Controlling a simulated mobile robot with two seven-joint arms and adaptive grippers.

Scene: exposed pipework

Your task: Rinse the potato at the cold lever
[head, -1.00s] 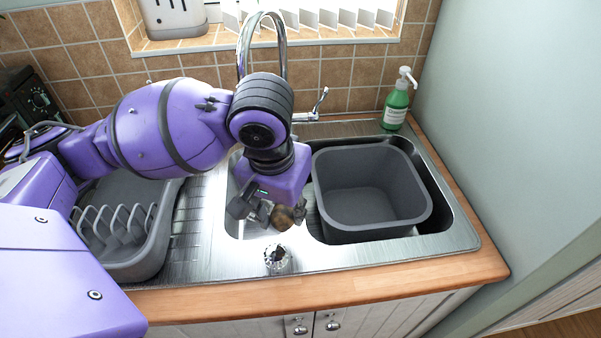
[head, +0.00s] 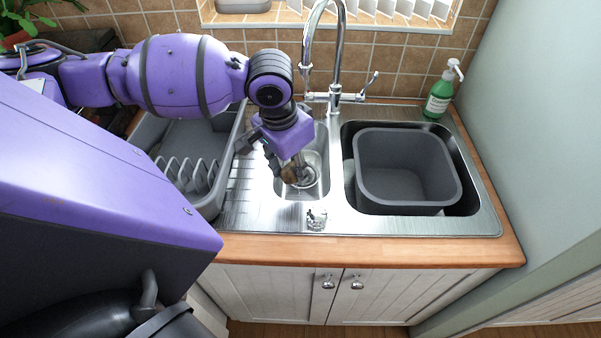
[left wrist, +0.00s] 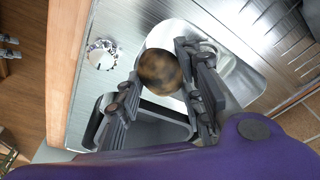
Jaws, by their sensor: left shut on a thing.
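The brown potato (left wrist: 160,71) is between the fingers of my left gripper (left wrist: 158,92) in the left wrist view. In the head view my left gripper (head: 281,168) is shut on the potato (head: 290,174), over the small sink bowl (head: 316,180). The chrome tap (head: 337,50) stands behind the sink. One lever (head: 371,81) shows on its right side; its left side is partly hidden by my arm. No water stream is visible. My right gripper is out of view.
A grey basin (head: 400,205) sits in the large right bowl. A dish rack (head: 212,190) stands left on the drainer. A green soap bottle (head: 438,98) stands at the back right corner.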

